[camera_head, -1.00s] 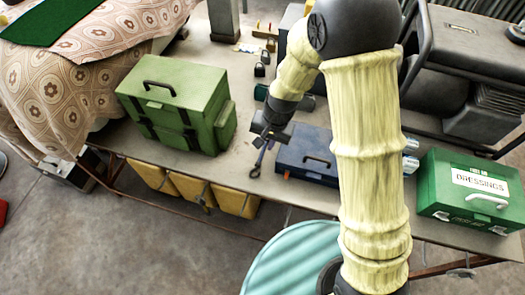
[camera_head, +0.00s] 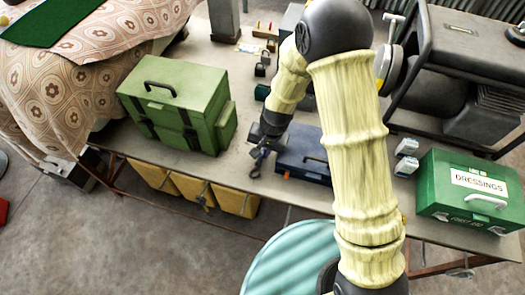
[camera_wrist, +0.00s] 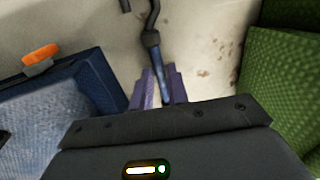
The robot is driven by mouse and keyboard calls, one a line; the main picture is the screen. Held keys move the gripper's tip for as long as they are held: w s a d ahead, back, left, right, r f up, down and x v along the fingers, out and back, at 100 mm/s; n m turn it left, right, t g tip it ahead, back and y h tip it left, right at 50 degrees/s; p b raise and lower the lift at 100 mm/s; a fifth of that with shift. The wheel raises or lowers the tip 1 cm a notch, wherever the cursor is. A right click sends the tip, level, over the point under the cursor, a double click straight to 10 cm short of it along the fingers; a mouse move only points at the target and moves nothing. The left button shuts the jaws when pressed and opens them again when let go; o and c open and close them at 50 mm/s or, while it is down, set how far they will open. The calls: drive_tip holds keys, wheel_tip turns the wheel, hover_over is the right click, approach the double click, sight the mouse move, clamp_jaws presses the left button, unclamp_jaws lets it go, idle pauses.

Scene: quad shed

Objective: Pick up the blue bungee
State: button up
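The blue bungee (camera_wrist: 152,38) shows in the wrist view as a dark blue-grey cord with a hooked end over the pale bench top. Its lower part runs between the two purplish fingers of my gripper (camera_wrist: 161,88). The fingers are close on both sides of it, but I cannot tell whether they press on it. In the head view my gripper (camera_head: 262,150) points down over the bench, between the green case and the blue toolbox. The bungee's end (camera_head: 254,172) shows just below it. The rest is hidden by the gripper.
A green case (camera_head: 172,105) stands left of my gripper, and a blue toolbox (camera_head: 302,160) with an orange latch (camera_wrist: 41,55) stands close on the right. A green dressings box (camera_head: 470,190) and small white-and-blue packs (camera_head: 406,157) are farther right. A teal round top (camera_head: 295,262) is in front.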

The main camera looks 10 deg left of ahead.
sight(263, 154)
clamp_jaws()
drive_tip(key=shift+r, duration=0.1)
wheel_tip(263, 154, up, 10)
idle(0.6)
idle(0.4)
